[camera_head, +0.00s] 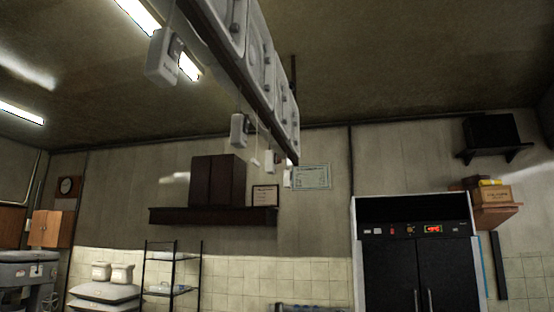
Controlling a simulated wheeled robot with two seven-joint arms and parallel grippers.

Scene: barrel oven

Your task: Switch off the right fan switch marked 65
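A black two-door cabinet (385,275) in a pale frame stands at the right in the head view. A control strip near its top holds several small switches or buttons, among them a small red one (392,230) and a round orange-ringed one (410,230). A red lit display (433,229) sits to their right; its digits are too small to read surely. I cannot make out a switch marked 65 or any switch's position. Neither of my grippers is in view.
A metal rail (245,75) with pale panels hangs overhead, with several small white boxes (163,58) below it. A dark wall shelf (212,216) holds a brown box (217,181). A black rack (173,270) and stacked sacks (103,292) stand at left.

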